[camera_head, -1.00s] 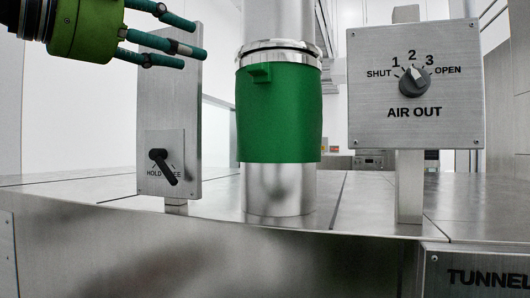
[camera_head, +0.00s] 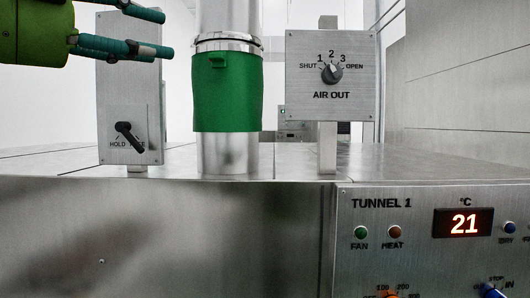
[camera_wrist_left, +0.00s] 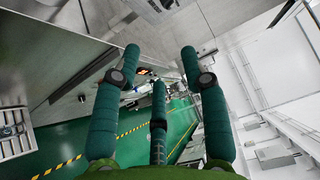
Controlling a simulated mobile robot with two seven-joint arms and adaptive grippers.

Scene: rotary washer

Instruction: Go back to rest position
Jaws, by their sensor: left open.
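My left gripper (camera_head: 152,33) is at the upper left of the head view, its teal fingers pointing right and its green body cut off by the frame edge. Its fingers are spread and empty, in front of the hold panel (camera_head: 112,60) in the picture. In the left wrist view the open fingers (camera_wrist_left: 158,85) have nothing between them. Behind them show the green floor (camera_wrist_left: 75,140) and metal surfaces. My right gripper is not in view.
A metal column with a green sleeve (camera_head: 227,95) stands on the steel top. The AIR OUT panel (camera_head: 300,85) is to its right. The TUNNEL 1 panel (camera_head: 400,265) is on the front, with its display (camera_head: 463,222) reading 21. A black hold lever (camera_head: 130,137) is at left.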

